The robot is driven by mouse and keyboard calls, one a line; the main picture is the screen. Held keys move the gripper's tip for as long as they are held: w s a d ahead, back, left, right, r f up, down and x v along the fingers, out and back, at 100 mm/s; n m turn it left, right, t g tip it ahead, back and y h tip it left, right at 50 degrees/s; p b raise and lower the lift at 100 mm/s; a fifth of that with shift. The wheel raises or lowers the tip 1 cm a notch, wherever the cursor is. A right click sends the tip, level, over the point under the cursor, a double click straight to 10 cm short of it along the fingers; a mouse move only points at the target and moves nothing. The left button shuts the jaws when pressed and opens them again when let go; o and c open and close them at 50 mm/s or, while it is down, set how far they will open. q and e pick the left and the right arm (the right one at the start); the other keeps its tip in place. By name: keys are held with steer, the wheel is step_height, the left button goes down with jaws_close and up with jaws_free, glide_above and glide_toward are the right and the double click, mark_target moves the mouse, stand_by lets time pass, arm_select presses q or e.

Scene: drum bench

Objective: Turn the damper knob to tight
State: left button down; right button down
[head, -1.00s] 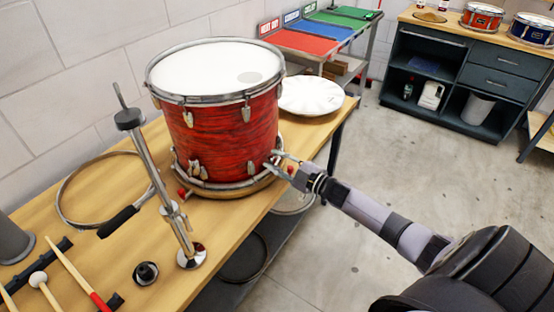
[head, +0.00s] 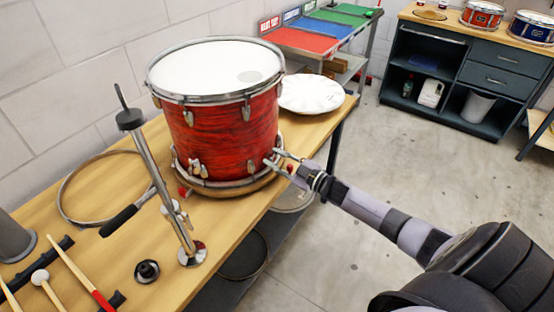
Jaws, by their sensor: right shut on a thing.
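The red drum (head: 222,135) with a white head stands upright on a round wooden base on the bench. My right gripper (head: 272,158) reaches in from the right at the drum's lower right side. Its fingers are closed around a small fitting on the shell, which I take to be the damper knob. The fingers mostly hide it, so its setting cannot be read. My left gripper is not in view.
On the bench (head: 228,235) are a metal stand (head: 160,180), a hoop (head: 66,190), a mallet, a stick and a white disc (head: 311,94). Coloured trays (head: 302,40) stand behind. A dark cabinet (head: 455,80) is at the back right. The floor between is clear.

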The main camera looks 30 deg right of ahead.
steer(key=c, duration=1.3)
jaws_free()
steer(key=v, duration=1.2)
